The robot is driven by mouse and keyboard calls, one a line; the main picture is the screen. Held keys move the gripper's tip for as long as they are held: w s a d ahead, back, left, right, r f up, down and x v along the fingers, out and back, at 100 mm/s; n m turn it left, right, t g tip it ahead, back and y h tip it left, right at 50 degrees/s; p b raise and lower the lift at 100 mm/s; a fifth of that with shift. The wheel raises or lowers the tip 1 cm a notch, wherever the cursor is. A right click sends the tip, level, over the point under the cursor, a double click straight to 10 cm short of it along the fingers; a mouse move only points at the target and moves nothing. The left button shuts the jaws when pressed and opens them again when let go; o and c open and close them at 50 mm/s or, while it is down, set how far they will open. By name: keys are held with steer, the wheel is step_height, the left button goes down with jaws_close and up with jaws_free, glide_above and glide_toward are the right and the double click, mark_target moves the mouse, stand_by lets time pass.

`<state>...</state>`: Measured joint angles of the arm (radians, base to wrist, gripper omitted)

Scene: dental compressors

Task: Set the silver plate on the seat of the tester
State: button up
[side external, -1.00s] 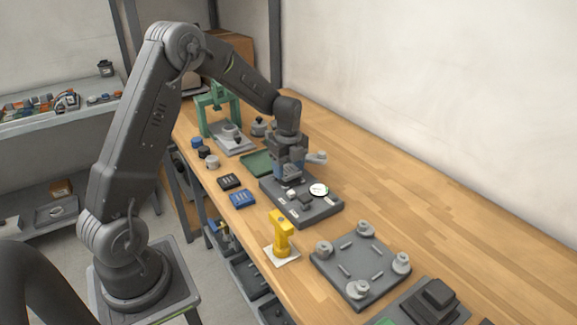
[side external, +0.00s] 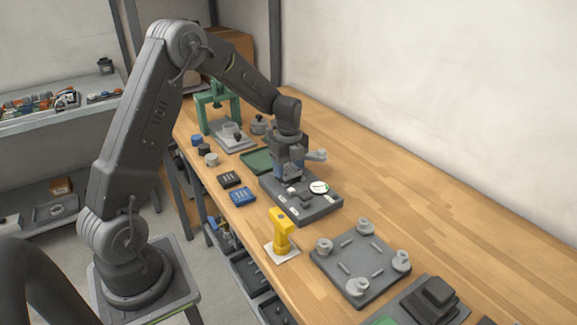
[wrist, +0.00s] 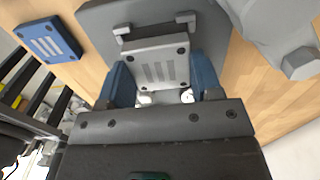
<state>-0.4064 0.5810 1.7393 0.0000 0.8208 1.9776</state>
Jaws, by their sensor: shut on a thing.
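The silver plate (wrist: 158,68), a small square with dark corner holes and grey bars, is between the blue fingers of my gripper (wrist: 160,82) in the wrist view. My gripper is shut on it. The tester (side external: 322,207) is a dark grey base with a round white dial (side external: 319,187) in the side view. My gripper (side external: 289,180) is low over its far left part. The wrist view shows a grey base (wrist: 95,18) with corner brackets (wrist: 185,20) just beyond the plate. I cannot tell whether the plate touches the base.
A blue block (side external: 242,196) and a black block (side external: 229,179) lie left of the tester. A yellow stand (side external: 281,232) and a grey fixture plate (side external: 345,270) are nearer the camera. A green tray (side external: 257,161) is behind. The table's right side is clear.

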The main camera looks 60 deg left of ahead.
steer(key=shift+f, duration=0.7)
stand_by(1.4)
steer(key=o, duration=1.3)
steer(key=shift+r, duration=3.5)
